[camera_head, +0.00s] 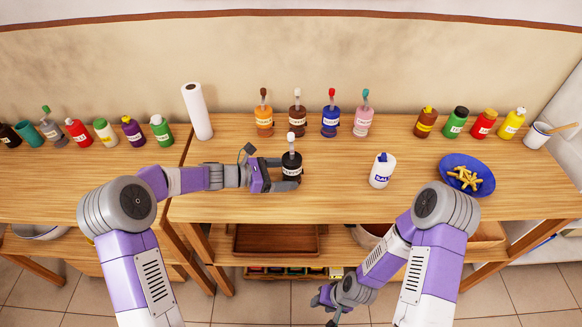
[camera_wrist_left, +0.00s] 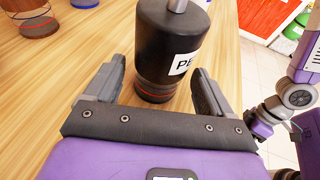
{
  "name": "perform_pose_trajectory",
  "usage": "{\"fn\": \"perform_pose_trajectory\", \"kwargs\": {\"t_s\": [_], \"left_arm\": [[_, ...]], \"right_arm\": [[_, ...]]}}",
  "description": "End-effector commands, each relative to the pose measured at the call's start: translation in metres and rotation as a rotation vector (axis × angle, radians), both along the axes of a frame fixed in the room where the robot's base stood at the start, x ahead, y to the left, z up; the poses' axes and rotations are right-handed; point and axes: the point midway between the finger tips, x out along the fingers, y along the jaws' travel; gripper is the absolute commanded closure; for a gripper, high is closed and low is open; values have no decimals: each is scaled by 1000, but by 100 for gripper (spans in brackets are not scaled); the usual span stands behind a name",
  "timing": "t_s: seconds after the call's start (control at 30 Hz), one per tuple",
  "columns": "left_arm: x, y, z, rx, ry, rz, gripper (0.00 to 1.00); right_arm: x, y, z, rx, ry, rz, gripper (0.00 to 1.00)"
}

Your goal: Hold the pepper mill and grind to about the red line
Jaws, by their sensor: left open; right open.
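The pepper mill (camera_head: 292,166) is a dark bottle with a white label and a pale knob on a thin stem. It stands upright on the wooden table. In the left wrist view the pepper mill (camera_wrist_left: 170,45) stands between the fingers, with reddish lines near its base. My left gripper (camera_head: 284,177) is open around the mill's lower part, with gaps visible beside the fingers in the left wrist view (camera_wrist_left: 155,92). My right gripper (camera_head: 328,300) is open and empty, low in front of the table. A white salt bottle (camera_head: 382,171) stands to the right of the mill.
Several knob-topped bottles, one of them orange (camera_head: 264,120), stand behind the mill. A paper towel roll (camera_head: 197,111) stands at the back left. A blue plate (camera_head: 480,187) with fries is at the right. The table (camera_head: 335,195) is clear between the mill and the salt.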

Motion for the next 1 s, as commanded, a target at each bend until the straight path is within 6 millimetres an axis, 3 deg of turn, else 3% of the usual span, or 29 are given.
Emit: {"fn": "perform_pose_trajectory", "kwargs": {"t_s": [0.2, 0.53, 0.83, 1.0], "left_arm": [[4, -12, -4, 1, -1, 0, 17], [4, -14, -4, 1, -1, 1, 18], [4, -14, -4, 1, -1, 1, 64], [4, -14, -4, 1, -1, 1, 68]], "right_arm": [[0, 0, -2, 0, -1, 0, 57], [0, 0, -2, 0, -1, 0, 57], [0, 0, -2, 0, -1, 0, 57], [0, 0, -2, 0, 0, 0, 57]]}}
